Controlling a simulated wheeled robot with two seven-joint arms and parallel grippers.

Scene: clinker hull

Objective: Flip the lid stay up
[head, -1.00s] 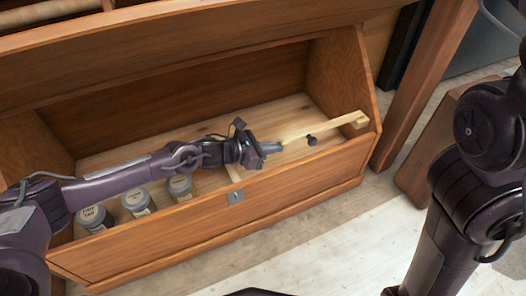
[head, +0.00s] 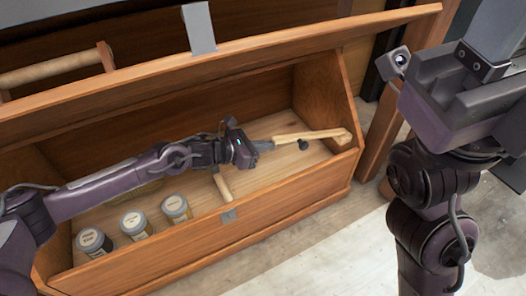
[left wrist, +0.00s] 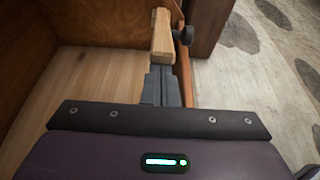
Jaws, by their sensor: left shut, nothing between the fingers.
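The lid stay (head: 308,136) is a pale wooden bar with a block at its right end. It lies low along the front right of the open wooden chest (head: 285,190), beside a dark round knob (head: 303,145). My left gripper (head: 264,146) is shut, its fingertips at the stay's left end. In the left wrist view the shut fingers (left wrist: 160,86) point at the near end of the stay (left wrist: 162,36); whether they touch it I cannot tell. The chest lid (head: 250,47) stands raised. My right gripper (head: 480,60) is raised at the right, its fingers not clear.
Three lidded jars (head: 137,225) stand inside the chest at the front left. A short wooden peg (head: 222,185) is near its front wall. Floor (head: 310,225) in front is clear.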

